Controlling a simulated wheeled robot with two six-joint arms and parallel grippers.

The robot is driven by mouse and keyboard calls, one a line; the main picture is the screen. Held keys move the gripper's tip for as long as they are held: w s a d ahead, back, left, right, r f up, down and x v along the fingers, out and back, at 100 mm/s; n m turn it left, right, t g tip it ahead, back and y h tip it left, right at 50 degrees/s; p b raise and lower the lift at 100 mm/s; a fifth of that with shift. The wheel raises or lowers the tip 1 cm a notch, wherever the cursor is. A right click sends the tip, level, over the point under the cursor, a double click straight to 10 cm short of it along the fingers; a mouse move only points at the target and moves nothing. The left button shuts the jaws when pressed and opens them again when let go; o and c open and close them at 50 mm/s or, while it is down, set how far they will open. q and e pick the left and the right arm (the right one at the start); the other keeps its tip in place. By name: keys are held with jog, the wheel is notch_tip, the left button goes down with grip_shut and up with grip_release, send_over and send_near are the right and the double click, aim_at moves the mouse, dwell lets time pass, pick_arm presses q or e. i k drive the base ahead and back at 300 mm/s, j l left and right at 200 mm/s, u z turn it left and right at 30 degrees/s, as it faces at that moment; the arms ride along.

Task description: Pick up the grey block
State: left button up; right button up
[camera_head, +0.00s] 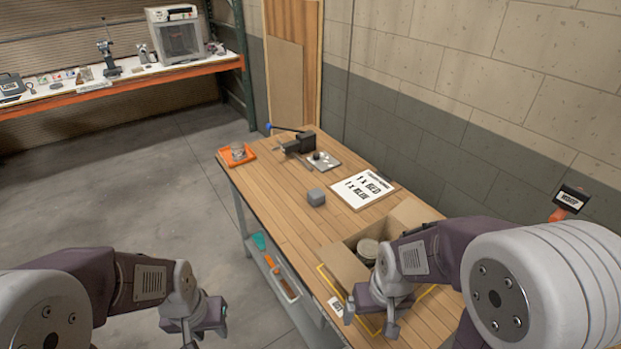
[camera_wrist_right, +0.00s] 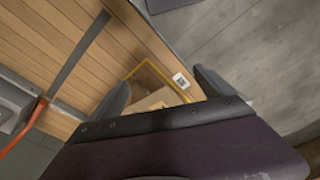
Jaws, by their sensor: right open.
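The grey block (camera_head: 316,197) is a small cube on the wooden workbench (camera_head: 280,215), near its middle, left of the white sign. Nothing touches it. My right gripper (camera_head: 370,322) is over the near end of the bench, in front of the cardboard box and well apart from the block. In the right wrist view its two fingers (camera_wrist_right: 165,88) are spread apart with part of the box below them. The block does not show clearly in that view. My left gripper (camera_head: 205,322) is off the bench to the left, above the floor; its fingers are too unclear to judge.
An open cardboard box (camera_head: 345,267) with a round container (camera_head: 368,250) stands on the bench inside a yellow outline. A white lettered sign (camera_head: 363,189), a vise (camera_head: 299,143) and an orange tray (camera_head: 236,156) lie further back. A wall borders the right side.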

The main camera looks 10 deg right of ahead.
aim_at(316, 197)
jog(key=i+j+z, duration=0.1)
jog(key=j+z, duration=0.15)
jog(key=j, duration=0.35)
jog(key=j+z, duration=0.25)
jog(key=j, duration=0.35)
jog(key=i+j+z, duration=0.3)
jog(key=j, duration=0.3)
jog(key=i+j+z, duration=0.3)
jog(key=j, duration=0.4)
jog(key=i+j+z, duration=0.15)
jog(key=j, duration=0.2)
jog(key=i+j+z, duration=0.15)
jog(key=j, duration=0.25)
jog(key=i+j+z, duration=0.2)
jog(key=i+j, duration=0.15)
jog(key=i, duration=0.4)
